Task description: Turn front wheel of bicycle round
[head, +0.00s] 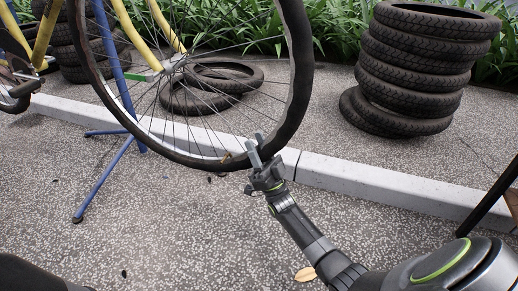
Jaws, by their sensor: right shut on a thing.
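The front wheel of the bicycle (301,80) hangs off the ground, with a black tyre, a silver rim and thin spokes. A yellow fork (135,38) comes down to its hub. My right gripper (254,150) is at the lower right of the wheel, shut on the tyre and rim, with its fingers on either side. The gripper hides a small part of the rim there. My left gripper is not in view.
A blue stand (104,178) has its feet on the speckled paving. A pale kerb (350,181) runs behind the wheel. A tall stack of tyres (412,72) is at right; loose tyres (188,101) lie behind the spokes. The front paving is mostly clear.

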